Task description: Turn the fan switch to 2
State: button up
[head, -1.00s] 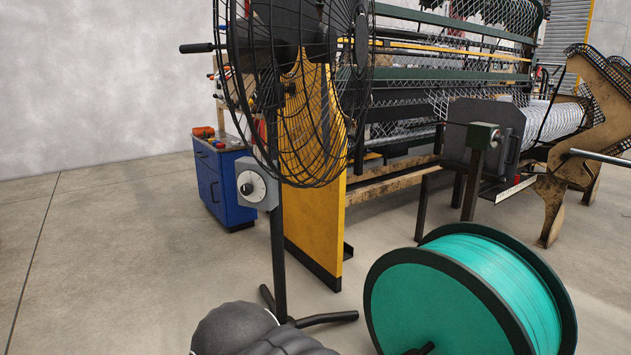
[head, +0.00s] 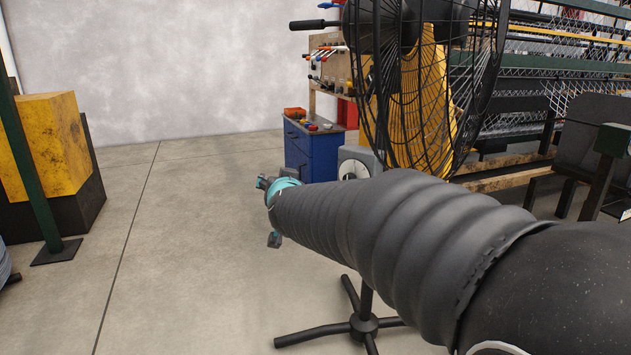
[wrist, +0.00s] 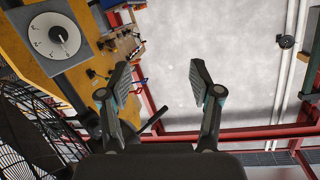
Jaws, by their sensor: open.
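The black wire-cage fan (head: 497,75) stands on a pole at the right of the head view. Its grey switch box, with a round white dial (head: 348,170), is partly hidden behind my arm. In the wrist view the dial (wrist: 64,47) is at the upper left, on a grey plate. It has a small dark centre knob, and its marks are too small to read. My gripper (wrist: 161,75) is open and empty, with its fingers spread. The dial is beyond and left of the fingers, apart from them. In the head view my arm mostly hides the gripper.
The fan's black legs (head: 310,336) spread on the floor below my arm. A blue cabinet (head: 312,152) with tools stands behind. A yellow block (head: 40,140) and a green post (head: 30,180) are at the left. The floor between is clear.

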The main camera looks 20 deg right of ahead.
jog(key=w+d+f+m+g+h, duration=0.2)
jog(key=w+d+m+h, duration=0.1)
jog(key=d, duration=0.4)
jog(key=w+d+f+m+g+h, duration=0.2)
jog(key=w+d+f+m+h, duration=0.1)
jog(key=w+d+h, duration=0.3)
jog(key=w+d+f+m+g+h, duration=0.2)
jog(key=w+d, duration=0.4)
jog(key=d, duration=0.4)
jog(key=shift+d+f+m+h, duration=0.15)
jog(key=shift+f+m+h, duration=0.5)
jog(key=shift+h, duration=0.65)
jog(key=c, duration=1.1)
